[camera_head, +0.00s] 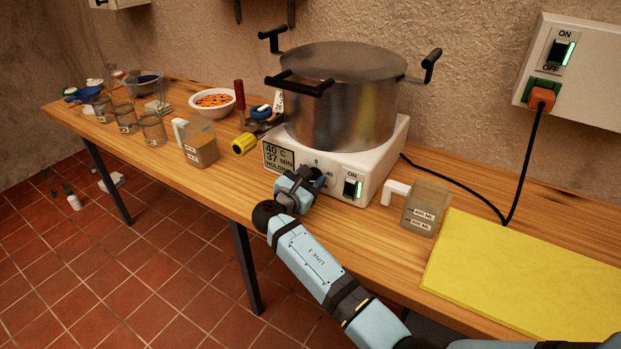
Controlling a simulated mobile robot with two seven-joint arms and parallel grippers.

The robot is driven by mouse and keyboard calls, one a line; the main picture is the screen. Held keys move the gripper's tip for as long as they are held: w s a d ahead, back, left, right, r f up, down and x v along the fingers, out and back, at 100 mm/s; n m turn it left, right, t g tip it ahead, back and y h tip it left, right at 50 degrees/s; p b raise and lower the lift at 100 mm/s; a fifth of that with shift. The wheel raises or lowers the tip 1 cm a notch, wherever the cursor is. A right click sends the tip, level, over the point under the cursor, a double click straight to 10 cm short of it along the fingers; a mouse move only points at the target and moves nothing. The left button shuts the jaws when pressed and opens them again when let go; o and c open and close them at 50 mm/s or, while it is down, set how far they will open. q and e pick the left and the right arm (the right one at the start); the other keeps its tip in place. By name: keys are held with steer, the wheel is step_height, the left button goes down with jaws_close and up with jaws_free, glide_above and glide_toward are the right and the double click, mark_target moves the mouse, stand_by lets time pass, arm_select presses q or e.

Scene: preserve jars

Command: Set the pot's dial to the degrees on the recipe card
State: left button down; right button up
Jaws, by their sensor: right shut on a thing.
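A steel pot (345,95) with dark handles stands on a white heater base (385,165). The base's display (279,157) reads 40 C, 37 MIN and a third line that looks like HOLDING. A green-lit switch (353,187) marked ON is on its front. My right gripper (316,176) is at the front panel, shut on the dial, which it hides almost wholly. Scale marks, including 0 and 40, show around it. A small white card with print (279,101) is partly hidden behind the pot; I cannot tell if it is the recipe card. My left gripper is not in view.
A measuring jug (425,206) and yellow mat (530,275) lie right of the base. Left are another jug (203,146), an orange-filled bowl (212,101), several glass jars (125,117) and a yellow ridged piece (244,144). A black cord (519,180) runs to the wall socket.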

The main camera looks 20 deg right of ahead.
steer(key=shift+m, duration=0.3)
steer(key=m+b, duration=0.1)
steer(key=m, duration=0.2)
steer(key=shift+d+m+b, duration=0.1)
steer(key=shift+m+b, duration=0.45)
steer(key=shift+m, duration=0.85)
steer(key=o, duration=0.9)
